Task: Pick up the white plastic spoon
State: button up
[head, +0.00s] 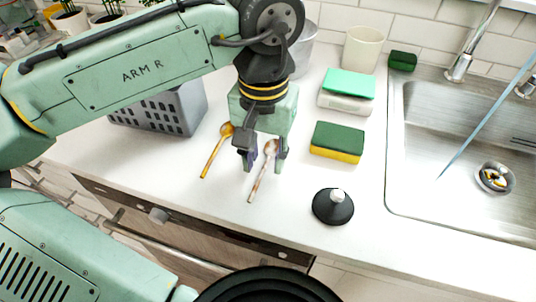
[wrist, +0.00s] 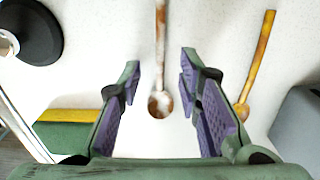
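A pale spoon with brown patches (head: 257,184) lies on the white counter, its bowl toward the back. It is the whitest spoon in view; I cannot tell its material. My gripper (head: 263,160) is open and points down over it. In the wrist view the spoon (wrist: 160,104) lies between the two open fingers (wrist: 160,72), with a gap on both sides. A golden-brown spoon (head: 212,157) lies to the left in the head view, outside the fingers; it also shows at the right of the wrist view (wrist: 261,55).
A grey perforated basket (head: 180,115) stands at back left. A green-and-yellow sponge (head: 337,142) and a black round lid-like object (head: 333,207) lie to the right. A steel sink (head: 440,190) is further right. The counter in front of the spoon is narrow.

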jog(key=shift+f, duration=0.4)
jog(key=shift+c, duration=0.2)
grip_shut()
jog(key=shift+r, duration=0.1)
